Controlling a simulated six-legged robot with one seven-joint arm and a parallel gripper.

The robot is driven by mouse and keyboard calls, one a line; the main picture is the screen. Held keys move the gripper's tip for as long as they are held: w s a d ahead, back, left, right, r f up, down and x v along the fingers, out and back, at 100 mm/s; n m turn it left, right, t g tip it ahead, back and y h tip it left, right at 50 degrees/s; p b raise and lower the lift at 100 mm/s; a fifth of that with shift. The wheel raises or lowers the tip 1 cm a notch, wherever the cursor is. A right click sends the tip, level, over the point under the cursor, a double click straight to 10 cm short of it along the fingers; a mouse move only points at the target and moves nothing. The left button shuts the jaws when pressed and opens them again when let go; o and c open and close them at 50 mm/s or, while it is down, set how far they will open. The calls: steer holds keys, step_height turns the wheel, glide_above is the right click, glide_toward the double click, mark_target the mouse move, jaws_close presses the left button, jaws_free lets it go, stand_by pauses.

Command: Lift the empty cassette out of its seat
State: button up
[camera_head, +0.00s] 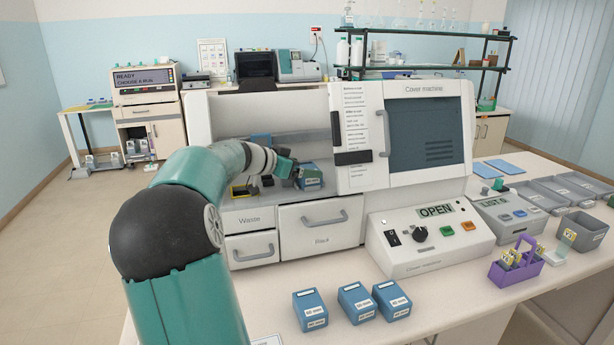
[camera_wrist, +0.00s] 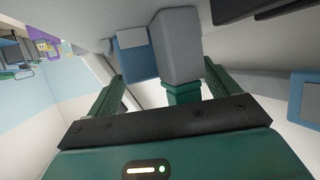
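My gripper (camera_head: 288,170) reaches into the open bay on the left side of the cover machine (camera_head: 355,150). A blue cassette with a white label (camera_head: 309,177) sits in the bay just right of my gripper. In the wrist view, the two green fingers of my gripper (camera_wrist: 162,88) are spread wide. A grey block (camera_wrist: 176,45) on a green stem and a blue box with a white label (camera_wrist: 132,55) show ahead, between the finger directions. I cannot tell whether a finger touches either. The cassette's inside and its seat are hidden.
Several labelled blue boxes (camera_head: 310,310) stand on the front bench. A panel (camera_head: 430,235) reading OPEN is right of the drawers (camera_head: 320,222). A purple rack (camera_head: 516,263) and grey trays (camera_head: 540,195) are at right. The machine's door column (camera_head: 350,130) bounds the bay's right side.

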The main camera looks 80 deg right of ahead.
steer(key=shift+r, duration=0.15)
step_height(320, 180, up, 16)
steer(key=shift+r, duration=0.1)
steer(key=shift+c, duration=1.4)
steer(key=shift+r, duration=0.8)
